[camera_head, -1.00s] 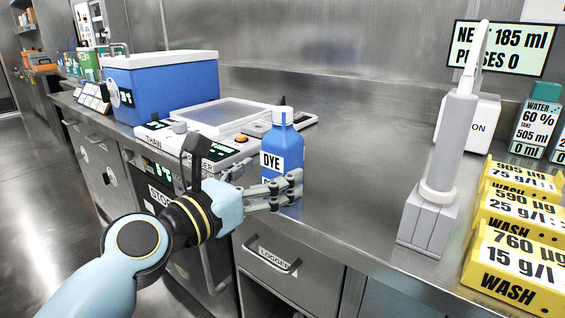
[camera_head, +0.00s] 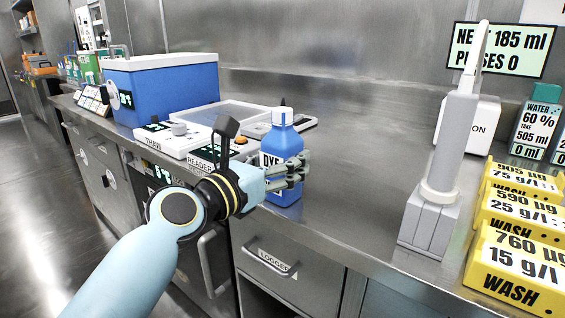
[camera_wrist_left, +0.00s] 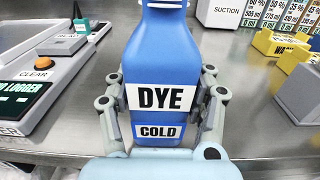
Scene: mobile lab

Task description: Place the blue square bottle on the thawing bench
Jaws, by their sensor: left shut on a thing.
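The blue square bottle (camera_head: 282,145) has a white cap and a DYE label. It stands upright at the front edge of the steel bench. My left gripper (camera_head: 290,172) has its fingers around the lower half of the bottle. In the left wrist view the bottle (camera_wrist_left: 168,60) sits between both fingers of the gripper (camera_wrist_left: 163,108), with the labels DYE and COLD facing the camera. A white panel marked THAW (camera_head: 163,137) lies on the bench left of the bottle. My right gripper is not in view.
A blue box with a white lid (camera_head: 170,88) stands behind the THAW panel. A grey upright device (camera_head: 450,150) and yellow WASH blocks (camera_head: 515,262) stand to the right. The steel bench (camera_head: 350,170) between bottle and grey device is clear.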

